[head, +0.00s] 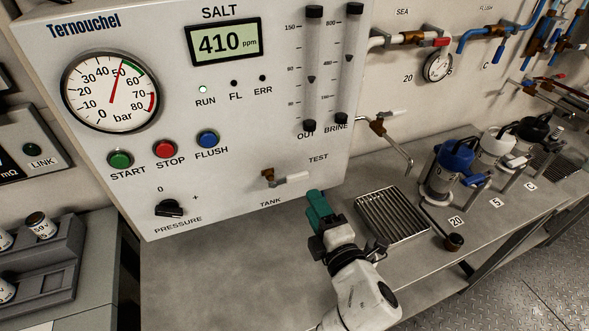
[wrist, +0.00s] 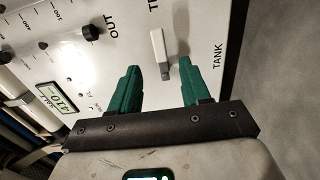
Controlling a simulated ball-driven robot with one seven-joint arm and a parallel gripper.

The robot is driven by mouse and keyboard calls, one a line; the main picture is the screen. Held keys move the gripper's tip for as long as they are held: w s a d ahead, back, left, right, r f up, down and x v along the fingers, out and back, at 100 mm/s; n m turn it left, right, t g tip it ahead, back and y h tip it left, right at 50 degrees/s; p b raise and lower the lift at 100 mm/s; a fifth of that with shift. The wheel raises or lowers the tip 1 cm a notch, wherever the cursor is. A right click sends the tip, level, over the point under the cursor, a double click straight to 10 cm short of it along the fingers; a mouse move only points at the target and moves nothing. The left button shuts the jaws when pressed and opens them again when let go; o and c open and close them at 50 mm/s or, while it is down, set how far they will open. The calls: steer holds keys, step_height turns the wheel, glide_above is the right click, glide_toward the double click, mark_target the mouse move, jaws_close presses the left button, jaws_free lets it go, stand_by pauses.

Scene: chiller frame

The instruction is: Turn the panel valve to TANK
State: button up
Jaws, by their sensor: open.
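The panel valve (head: 268,179) is a small brass body with a white lever, low on the white panel. Its lever (head: 292,178) points right in the head view, between the TEST label (head: 318,158) above and the TANK label (head: 270,203) below. My gripper (head: 315,194), with green fingers, is just right of and below the lever's free end. Nothing is held; I cannot tell whether a finger touches the lever.
The pressure knob (head: 169,208) and the START, STOP and FLUSH buttons (head: 165,149) are left on the panel. A drain grate (head: 392,214), a spout (head: 392,140) and a blue-topped canister (head: 452,172) stand right. The bench front left of my arm is clear.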

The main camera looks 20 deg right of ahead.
mark_target(299, 179)
steer(key=w, duration=1)
steer(key=shift+w+p, duration=0.1)
steer(key=shift+p, duration=0.2)
jaws_close()
